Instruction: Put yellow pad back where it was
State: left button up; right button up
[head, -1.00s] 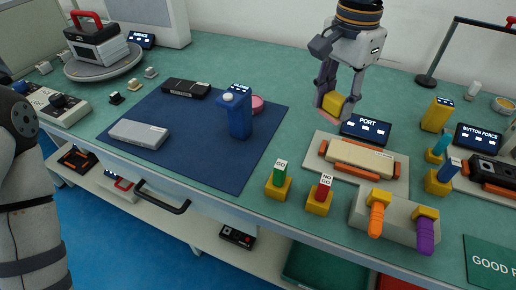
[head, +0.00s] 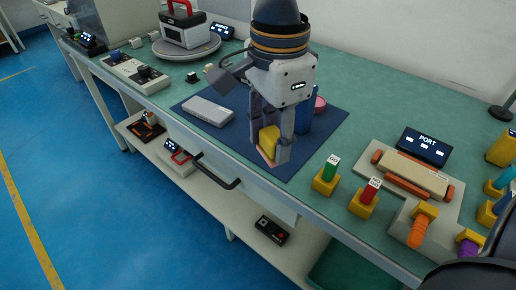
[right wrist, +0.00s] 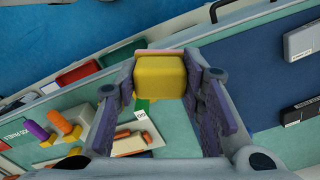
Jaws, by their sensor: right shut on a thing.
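The yellow pad (head: 267,140) is a small yellow block with a pinkish underside. My right gripper (head: 272,156) is shut on it and holds it tilted, over the front right part of the blue mat (head: 318,140) in the head view. It seems to be above the mat, not touching it. In the right wrist view the yellow pad (right wrist: 160,78) sits between the two fingertips, with table and floor behind it. My left gripper is not in view.
A blue holder (head: 304,120) and a pink disc (head: 320,103) stand partly behind my right gripper. A grey case (head: 208,111) lies on the mat.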

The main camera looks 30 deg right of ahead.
jog(key=w+d+f, duration=0.2)
jog(key=w, duration=0.1)
jog(key=w+d+f+b, duration=0.1)
jog(key=w+f, duration=0.2)
jog(key=w+d+f+b, duration=0.1)
jog(key=w+d+f, duration=0.1)
jog(key=w+f, duration=0.1)
jog(key=shift+d+f, duration=0.15)
jog(key=shift+d, duration=0.15)
notch_tip(320, 180, down, 4)
jog(key=shift+w+d+r, duration=0.15)
jog(key=shift+r, duration=0.05)
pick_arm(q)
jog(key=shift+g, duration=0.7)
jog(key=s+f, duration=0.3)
pick_arm(e)
jog(key=shift+r, duration=0.1)
jog(key=o, duration=1.1)
